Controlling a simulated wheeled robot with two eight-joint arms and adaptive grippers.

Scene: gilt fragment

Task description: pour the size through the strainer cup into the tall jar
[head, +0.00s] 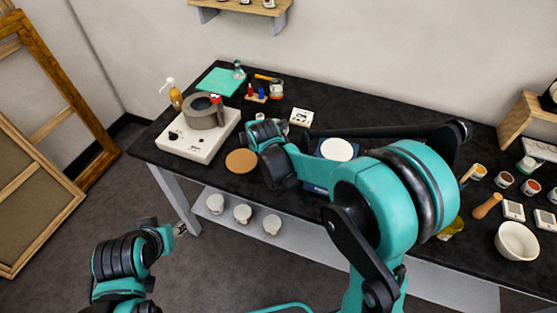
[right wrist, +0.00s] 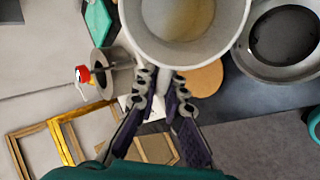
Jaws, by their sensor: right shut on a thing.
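My right gripper (head: 262,130) is over the table beside the cork mat; in the right wrist view its fingers (right wrist: 166,82) are closed at the wall of a pale cup (right wrist: 137,30). Yellowish liquid (right wrist: 188,14) lies in that cup. A wide grey round vessel with a dark inside (right wrist: 246,62) is beside the cup; I cannot tell if it is the strainer cup. My right arm may hide it in the head view, and I cannot make out the tall jar. My left gripper (head: 180,229) is low in front of the table, too small to read.
A grey pot (head: 203,120) with a red clip sits on a white hotplate (head: 195,150). A cork mat (head: 241,161) lies beside it. A teal mat (head: 220,82) and small bottles are behind. A white bowl (head: 517,241) and small jars stand at the right.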

